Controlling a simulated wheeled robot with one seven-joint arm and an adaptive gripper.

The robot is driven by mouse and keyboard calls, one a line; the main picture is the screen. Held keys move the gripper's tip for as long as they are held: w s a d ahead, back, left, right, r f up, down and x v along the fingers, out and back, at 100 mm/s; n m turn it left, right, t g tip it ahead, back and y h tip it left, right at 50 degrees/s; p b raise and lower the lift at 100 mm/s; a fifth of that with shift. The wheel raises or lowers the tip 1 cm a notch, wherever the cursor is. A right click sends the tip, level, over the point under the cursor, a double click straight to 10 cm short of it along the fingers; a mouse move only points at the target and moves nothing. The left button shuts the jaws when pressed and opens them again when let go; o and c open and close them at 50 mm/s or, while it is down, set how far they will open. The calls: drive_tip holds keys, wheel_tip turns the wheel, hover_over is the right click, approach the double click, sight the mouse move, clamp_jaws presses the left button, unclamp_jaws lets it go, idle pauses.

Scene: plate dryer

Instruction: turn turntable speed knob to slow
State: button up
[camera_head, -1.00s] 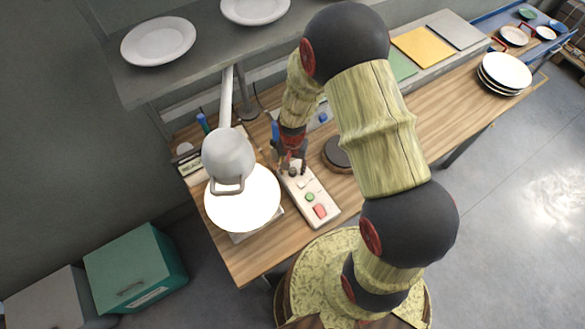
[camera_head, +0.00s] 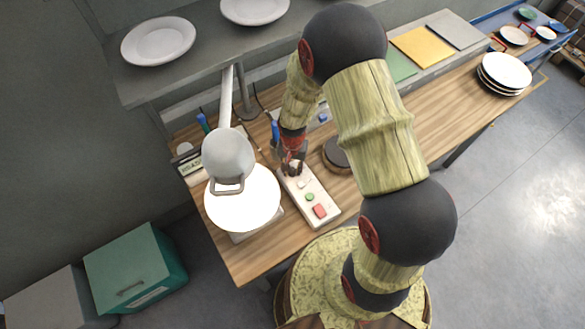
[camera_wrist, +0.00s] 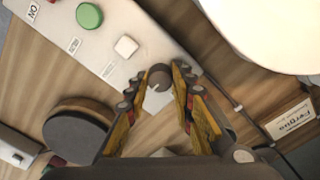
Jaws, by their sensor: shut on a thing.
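A pale control panel (camera_head: 322,208) lies on the wooden bench. It carries a red button (camera_head: 320,211), a green button (camera_head: 310,197) and a white square button (camera_head: 302,184). In the wrist view a dark round knob (camera_wrist: 159,75) with a pale pointer mark sits at the panel's end, past the white button. My gripper (camera_head: 292,169) is over that end, and its fingertips (camera_wrist: 157,84) are on either side of the knob, shut on it. The dark round turntable (camera_wrist: 75,138) is beside the panel, partly behind my arm in the head view (camera_head: 336,156).
A bright lamp (camera_head: 229,155) hangs close left of the panel, over the bench (camera_head: 250,262). A shelf (camera_head: 190,70) with white plates is above. Stacked plates (camera_head: 505,72) stand at the far right. A teal bin (camera_head: 135,268) is on the floor.

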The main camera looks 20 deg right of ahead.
clamp_jaws()
drive_tip(key=shift+n, duration=0.4)
drive_tip(key=n, duration=0.2)
drive_tip(key=shift+n+b, duration=0.4)
drive_tip(key=n+b, duration=0.1)
drive_tip(key=n, duration=0.9)
drive_tip(key=shift+b, duration=0.3)
drive_tip(key=shift+n, duration=2.2)
drive_tip(key=o, duration=1)
unclamp_jaws()
drive_tip(key=shift+c, duration=0.2)
